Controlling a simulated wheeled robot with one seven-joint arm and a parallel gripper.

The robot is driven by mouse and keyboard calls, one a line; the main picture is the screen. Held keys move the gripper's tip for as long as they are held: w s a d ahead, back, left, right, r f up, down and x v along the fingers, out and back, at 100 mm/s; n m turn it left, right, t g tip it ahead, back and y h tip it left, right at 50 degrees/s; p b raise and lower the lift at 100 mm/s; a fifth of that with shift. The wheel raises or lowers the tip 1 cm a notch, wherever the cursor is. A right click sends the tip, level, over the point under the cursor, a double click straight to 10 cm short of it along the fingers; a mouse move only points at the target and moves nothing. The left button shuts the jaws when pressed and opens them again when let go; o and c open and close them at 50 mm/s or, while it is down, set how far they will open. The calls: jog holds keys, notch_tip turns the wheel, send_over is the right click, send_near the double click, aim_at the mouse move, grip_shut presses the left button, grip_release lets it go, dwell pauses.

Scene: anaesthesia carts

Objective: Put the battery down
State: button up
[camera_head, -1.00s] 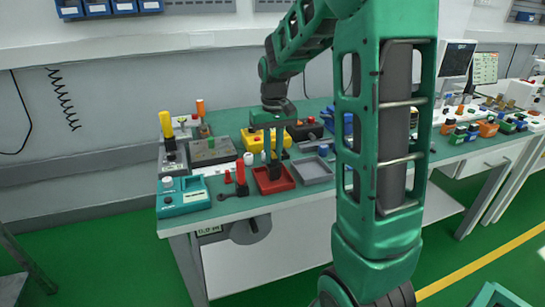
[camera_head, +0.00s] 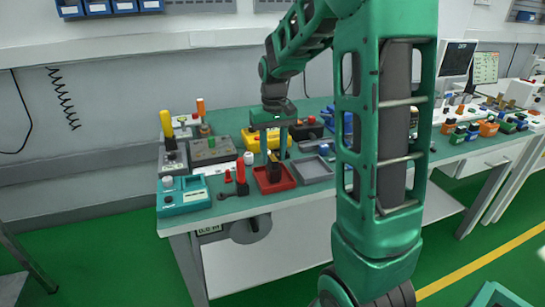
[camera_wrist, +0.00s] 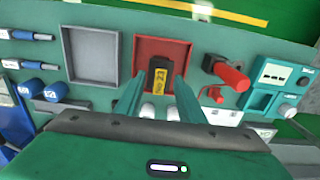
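The battery (camera_wrist: 160,74) is a small dark block with a yellow label. It stands in the red tray (camera_wrist: 147,47), near the tray's middle, and also shows in the head view (camera_head: 273,175). My gripper (camera_wrist: 158,88) reaches down over the red tray, with green fingers spread on either side of the battery. In the wrist view gaps show between the fingers and the battery, so it is open. In the head view my gripper (camera_head: 273,158) is above the tray at the bench's front edge. The battery's underside is hidden.
A grey empty tray (camera_head: 327,172) sits right of the red one. A red-handled tool (camera_head: 242,178), a teal device (camera_head: 186,200) and a yellow box (camera_head: 248,135) stand close around. In the head view the bench's front edge lies just before the trays.

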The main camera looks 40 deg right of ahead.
notch_tip(320, 180, up, 11)
jog(key=s+f+m, duration=0.1)
jog(key=s+f, duration=0.2)
jog(key=s, duration=0.6)
jog(key=s+a+f+m, duration=0.1)
jog(key=s+f, duration=0.2)
jog(key=s, duration=0.7)
jog(key=s+a+f+m, duration=0.1)
jog(key=s+f, duration=0.2)
jog(key=s, duration=0.6)
jog(key=shift+s+a+f, duration=0.2)
jog(key=shift+s+f, duration=0.05)
jog(key=shift+f, duration=0.05)
jog(key=shift+w+f, duration=0.25)
jog(key=shift+w, duration=0.4)
jog(key=shift+c, duration=0.6)
